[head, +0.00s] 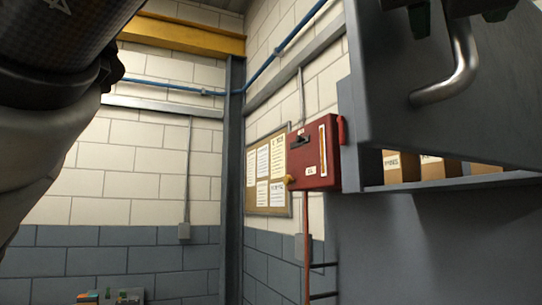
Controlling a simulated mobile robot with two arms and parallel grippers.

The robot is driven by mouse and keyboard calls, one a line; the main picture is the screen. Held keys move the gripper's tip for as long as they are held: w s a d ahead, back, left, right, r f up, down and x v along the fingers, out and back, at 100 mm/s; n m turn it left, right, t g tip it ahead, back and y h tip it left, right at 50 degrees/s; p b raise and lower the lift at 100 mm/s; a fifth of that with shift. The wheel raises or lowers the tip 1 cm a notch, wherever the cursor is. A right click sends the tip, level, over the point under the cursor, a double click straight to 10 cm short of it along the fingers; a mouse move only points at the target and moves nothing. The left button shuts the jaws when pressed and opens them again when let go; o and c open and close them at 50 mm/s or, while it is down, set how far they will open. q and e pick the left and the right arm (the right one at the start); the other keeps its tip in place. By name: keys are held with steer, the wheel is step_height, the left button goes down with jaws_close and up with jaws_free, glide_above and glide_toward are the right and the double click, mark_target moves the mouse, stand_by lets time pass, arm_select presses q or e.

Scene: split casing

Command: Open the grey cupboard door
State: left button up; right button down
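The grey cupboard door (390,75) fills the upper right of the head view. It stands partly open, and part of the inside shows below its lower edge. Its curved metal handle (458,80) hangs down the door's face. My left gripper (457,14) is at the top edge, at the handle's upper part. Its two green-tipped fingers are spread, one on each side of the handle, with gaps between. Its upper part is cut off by the frame. My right gripper is not in view.
Cardboard boxes (402,166) stand on the shelf in the cupboard (430,240). A red wall box (314,157) is just left of the cupboard. A notice board (267,172) hangs beyond it. My arm fills the upper left. Small coloured items (110,297) show at the bottom left.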

arm_select(q)
steer(key=shift+a, duration=0.1)
steer(key=b+v, duration=0.3)
steer(key=v, duration=0.7)
steer(key=shift+s+a, duration=0.2)
steer(key=shift+s, duration=0.15)
